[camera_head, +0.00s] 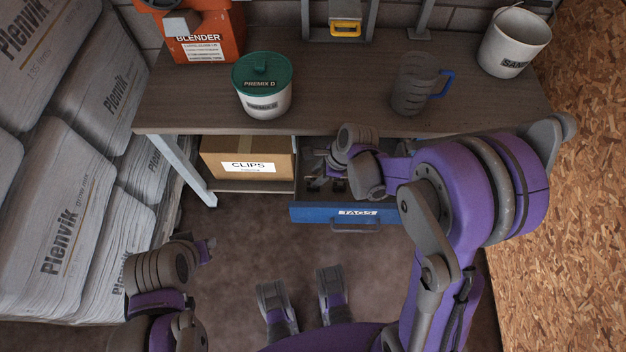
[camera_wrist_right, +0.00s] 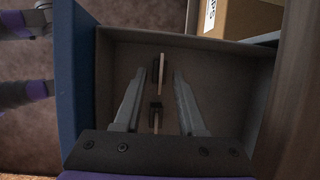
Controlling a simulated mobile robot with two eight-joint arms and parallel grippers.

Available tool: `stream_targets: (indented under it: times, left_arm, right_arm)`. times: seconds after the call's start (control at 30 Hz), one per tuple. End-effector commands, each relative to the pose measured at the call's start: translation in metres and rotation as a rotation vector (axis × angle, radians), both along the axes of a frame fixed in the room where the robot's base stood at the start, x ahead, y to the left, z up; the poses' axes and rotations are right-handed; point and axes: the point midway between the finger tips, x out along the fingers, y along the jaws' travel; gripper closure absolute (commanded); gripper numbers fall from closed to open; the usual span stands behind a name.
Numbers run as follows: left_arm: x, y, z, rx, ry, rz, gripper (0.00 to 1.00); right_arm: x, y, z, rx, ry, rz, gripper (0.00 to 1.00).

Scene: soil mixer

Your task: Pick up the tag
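The blue drawer labelled TAGS (camera_head: 358,213) is pulled out under the workbench. In the right wrist view, two thin pale pieces with dark clips, apparently tags, stand edge-on in the drawer: a farther tag (camera_wrist_right: 162,77) and a nearer tag (camera_wrist_right: 156,117). My right gripper (camera_wrist_right: 159,74) is open and reaches down into the drawer (camera_wrist_right: 215,62), its fingers on either side of the tags. In the head view my right gripper (camera_head: 338,180) is partly hidden by its wrist. My left gripper (camera_head: 206,250) is at lower left, away from the drawer; its fingers are unclear.
A cardboard CLIPS box (camera_head: 248,165) is on the shelf left of the drawer. On the bench (camera_head: 330,75) are a green-lidded PREMIX D tub (camera_head: 262,98), a grey jug with a blue handle (camera_head: 413,85), a white bucket (camera_head: 514,42) and an orange blender (camera_head: 205,35). Sacks line the left.

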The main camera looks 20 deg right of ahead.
Motion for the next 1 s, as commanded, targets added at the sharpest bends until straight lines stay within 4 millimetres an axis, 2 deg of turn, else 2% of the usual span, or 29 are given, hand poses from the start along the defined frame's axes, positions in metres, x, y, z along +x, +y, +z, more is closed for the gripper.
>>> stream_targets:
  times: [0.03,0.2,0.47,0.6,0.7,1.0]
  left_arm:
    - [0.000,0.000,-0.004,0.000,0.001,0.000,0.61]
    - [0.000,0.000,-0.008,0.000,0.003,0.000,0.61]
    - [0.000,0.000,-0.007,0.000,0.002,0.000,0.61]
    - [0.000,0.000,-0.007,0.000,0.002,0.000,0.61]
    - [0.000,0.000,-0.008,0.000,0.002,0.000,0.61]
    - [0.000,0.000,-0.008,0.000,0.003,0.000,0.61]
  right_arm:
    - [0.001,0.003,-0.010,0.000,0.000,0.002,0.60]
    - [0.004,0.009,-0.026,0.000,0.000,0.000,0.60]
    - [0.005,0.010,-0.028,0.000,-0.001,0.000,0.60]
    - [0.005,0.010,-0.028,0.000,-0.001,0.000,0.85]
    - [0.005,0.010,-0.027,0.000,-0.001,0.000,1.00]
    - [0.005,0.010,-0.027,0.000,-0.001,0.000,1.00]
